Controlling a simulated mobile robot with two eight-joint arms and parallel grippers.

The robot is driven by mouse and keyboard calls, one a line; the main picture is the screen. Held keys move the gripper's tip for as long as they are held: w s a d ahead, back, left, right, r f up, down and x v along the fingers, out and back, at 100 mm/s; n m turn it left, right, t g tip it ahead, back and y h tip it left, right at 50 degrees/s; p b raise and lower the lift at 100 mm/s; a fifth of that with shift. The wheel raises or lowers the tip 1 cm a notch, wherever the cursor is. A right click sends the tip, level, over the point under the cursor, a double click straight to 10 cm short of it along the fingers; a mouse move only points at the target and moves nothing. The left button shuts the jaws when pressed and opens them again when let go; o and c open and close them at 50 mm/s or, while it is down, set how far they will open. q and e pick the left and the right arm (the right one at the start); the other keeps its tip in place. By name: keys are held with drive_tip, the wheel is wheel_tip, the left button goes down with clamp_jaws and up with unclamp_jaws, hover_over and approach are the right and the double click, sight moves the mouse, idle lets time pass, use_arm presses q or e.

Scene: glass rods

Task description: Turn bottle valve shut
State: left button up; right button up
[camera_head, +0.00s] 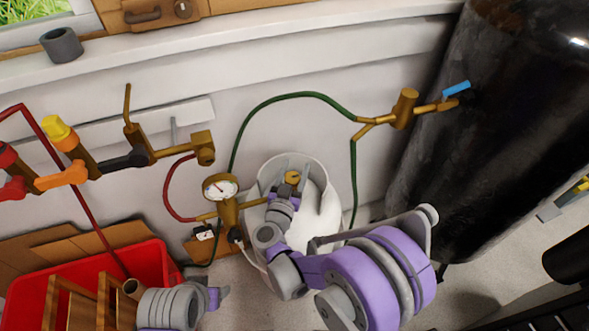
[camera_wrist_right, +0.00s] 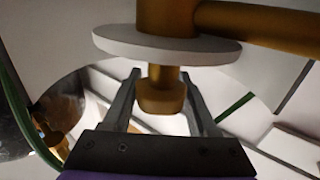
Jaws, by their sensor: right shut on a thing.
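The white gas bottle (camera_head: 320,210) stands on the floor by the wall, partly hidden by my right arm. Its brass valve (camera_head: 292,177) is at the top. My right gripper (camera_head: 293,168) is at the valve, with one finger on each side. In the right wrist view, the brass valve knob (camera_wrist_right: 162,96) sits between the fingers of my gripper (camera_wrist_right: 160,75), under a pale round disc (camera_wrist_right: 165,45). The jaws are shut on the knob. My left gripper (camera_head: 220,293) shows only in part at the lower left, and its jaws cannot be made out.
A pressure gauge (camera_head: 220,187) on brass fittings is just left of the bottle. A green hose (camera_head: 290,96) loops above it. A large black tank (camera_head: 455,130) stands at the right. A red crate (camera_head: 150,262) with wooden pieces is at the lower left.

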drive_tip(key=o, duration=1.4)
drive_tip(key=v, duration=1.1)
